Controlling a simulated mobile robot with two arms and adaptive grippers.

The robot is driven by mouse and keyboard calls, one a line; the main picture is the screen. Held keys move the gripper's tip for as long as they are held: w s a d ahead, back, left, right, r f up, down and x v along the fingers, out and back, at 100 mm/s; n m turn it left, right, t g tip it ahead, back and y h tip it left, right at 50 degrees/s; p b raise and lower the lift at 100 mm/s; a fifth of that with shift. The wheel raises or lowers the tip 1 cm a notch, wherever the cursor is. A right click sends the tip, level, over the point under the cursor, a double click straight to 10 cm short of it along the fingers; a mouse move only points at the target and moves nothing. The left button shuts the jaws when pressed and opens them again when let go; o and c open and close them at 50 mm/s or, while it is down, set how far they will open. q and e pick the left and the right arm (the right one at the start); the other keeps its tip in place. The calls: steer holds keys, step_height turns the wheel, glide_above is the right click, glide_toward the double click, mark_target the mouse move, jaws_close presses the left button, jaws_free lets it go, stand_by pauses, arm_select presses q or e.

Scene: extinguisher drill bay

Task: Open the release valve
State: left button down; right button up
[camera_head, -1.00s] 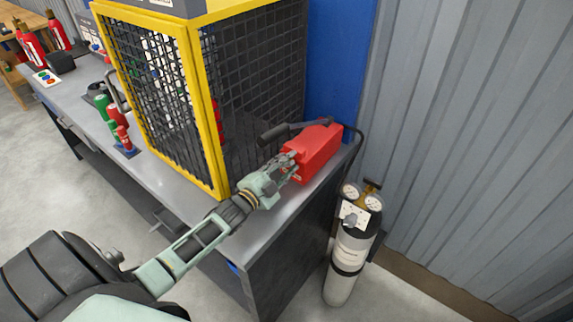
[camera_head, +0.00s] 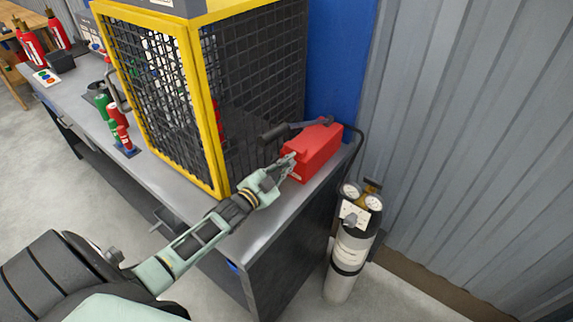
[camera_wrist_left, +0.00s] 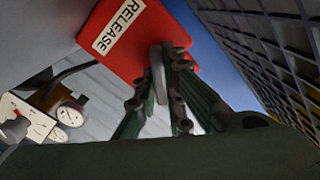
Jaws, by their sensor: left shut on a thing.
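A red box (camera_head: 318,152) stands on the right end of the grey bench, with a dark lever handle (camera_head: 287,130) on top pointing left. In the left wrist view the red box (camera_wrist_left: 135,40) carries a white RELEASE label (camera_wrist_left: 119,26). My left gripper (camera_head: 289,163) is at the near left side of the box. In the left wrist view my left gripper (camera_wrist_left: 160,72) is shut on a pale grey flat piece, the release valve handle (camera_wrist_left: 158,72), right by the box face. Where the handle joins the box is partly hidden by the fingers. My right gripper is not in view.
A yellow-framed mesh cage (camera_head: 208,110) stands just left of the arm on the bench (camera_head: 268,222). A gas cylinder (camera_head: 345,262) with gauges stands on the floor right of the bench. Red and green small extinguishers (camera_head: 116,120) stand further left.

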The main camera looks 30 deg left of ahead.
arm_select(q)
steer(key=shift+n, duration=0.6)
steer(key=c, duration=1.8)
jaws_free()
steer(key=shift+c, duration=0.2)
steer(key=shift+s, duration=0.1)
steer(key=s, duration=1.1)
steer(key=shift+s+a, duration=0.4)
steer(key=shift+a, duration=0.05)
